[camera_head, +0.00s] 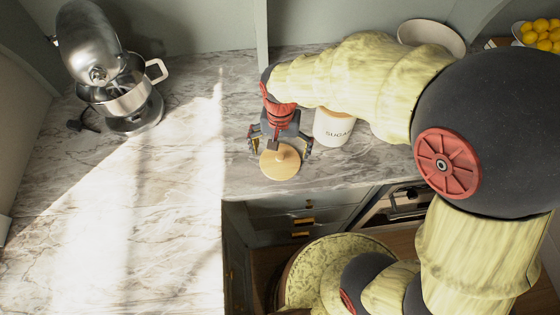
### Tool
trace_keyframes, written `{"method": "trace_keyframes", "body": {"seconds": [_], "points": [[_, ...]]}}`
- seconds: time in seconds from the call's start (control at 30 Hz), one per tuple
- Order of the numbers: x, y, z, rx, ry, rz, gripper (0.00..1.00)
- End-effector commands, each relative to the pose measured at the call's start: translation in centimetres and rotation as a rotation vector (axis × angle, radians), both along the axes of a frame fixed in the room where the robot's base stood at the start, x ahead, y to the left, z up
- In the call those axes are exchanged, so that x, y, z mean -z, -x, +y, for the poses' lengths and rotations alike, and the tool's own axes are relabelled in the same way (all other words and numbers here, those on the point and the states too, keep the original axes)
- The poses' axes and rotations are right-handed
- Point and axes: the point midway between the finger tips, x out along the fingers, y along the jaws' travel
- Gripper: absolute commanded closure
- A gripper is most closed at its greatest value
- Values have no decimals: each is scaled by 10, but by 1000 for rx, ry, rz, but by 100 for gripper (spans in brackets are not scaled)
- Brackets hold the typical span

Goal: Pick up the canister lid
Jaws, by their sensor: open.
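The canister lid (280,163) is a round, light wooden disc with a small knob. It lies on the marble counter near its front edge. My gripper (280,148) is open, with its fingers spread just above and behind the lid. One finger is on each side, and a darker part of the gripper hides some of the lid's knob area. I cannot tell whether the fingers touch the lid.
A silver stand mixer (112,75) stands at the back left. The marble counter (150,210) is clear at left. A white bowl (431,35) is behind my arm, and a bowl of lemons (540,36) is at the top right. Drawers (300,215) lie below the counter edge.

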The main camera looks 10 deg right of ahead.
Motion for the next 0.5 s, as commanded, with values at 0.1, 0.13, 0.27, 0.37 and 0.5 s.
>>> {"method": "trace_keyframes", "body": {"seconds": [0.1, 0.13, 0.27, 0.37, 0.5], "points": [[23, 0, 1, 0, 2, 5, 0], [27, 0, 1, 0, 1, 3, 0], [37, 0, 1, 0, 0, 2, 0], [37, -1, 1, -1, 1, 1, 0], [37, -1, 1, -1, 1, 1, 2]]}}
